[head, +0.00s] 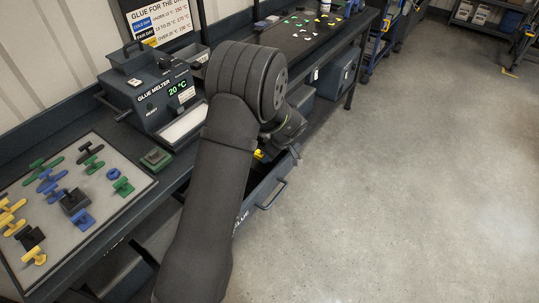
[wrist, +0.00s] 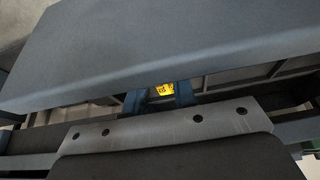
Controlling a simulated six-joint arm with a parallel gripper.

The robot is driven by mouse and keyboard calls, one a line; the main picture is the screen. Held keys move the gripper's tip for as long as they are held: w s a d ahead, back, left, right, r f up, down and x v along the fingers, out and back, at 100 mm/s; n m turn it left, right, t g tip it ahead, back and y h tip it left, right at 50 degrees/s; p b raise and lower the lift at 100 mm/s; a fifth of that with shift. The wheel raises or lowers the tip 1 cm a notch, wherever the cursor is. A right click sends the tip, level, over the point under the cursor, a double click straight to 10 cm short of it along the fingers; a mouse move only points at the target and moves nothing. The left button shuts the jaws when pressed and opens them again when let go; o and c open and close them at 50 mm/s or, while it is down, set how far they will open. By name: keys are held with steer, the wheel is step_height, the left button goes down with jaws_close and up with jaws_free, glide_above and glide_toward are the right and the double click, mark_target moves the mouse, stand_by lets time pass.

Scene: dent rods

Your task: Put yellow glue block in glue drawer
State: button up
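The glue drawer (head: 264,193) is pulled out below the bench, with its handle toward the open floor and the lettering GLUE on its front. The yellow glue block (head: 258,155) shows as a small patch beside my wrist, over the drawer area; most of it is hidden by my arm. In the wrist view the yellow glue block (wrist: 165,89) sits between the blue fingers of my gripper (wrist: 161,94), which appears shut on it. Grey drawer compartments lie behind the fingers. The block's height over the drawer floor is hard to tell.
A grey-blue panel (wrist: 160,45) fills the upper wrist view, close to the fingers. The glue melter (head: 160,92) reads 20 °C on the bench. A board (head: 110,195) with coloured glue tabs lies at left. The floor at right is clear.

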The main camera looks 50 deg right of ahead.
steer(key=o, duration=0.4)
steer(key=shift+r, duration=0.1)
steer(key=v, duration=1.2)
steer(key=shift+r, duration=0.1)
steer(key=x, duration=1.2)
steer(key=shift+f, duration=0.25)
step_height(320, 180, up, 2)
steer(key=shift+r, duration=0.85)
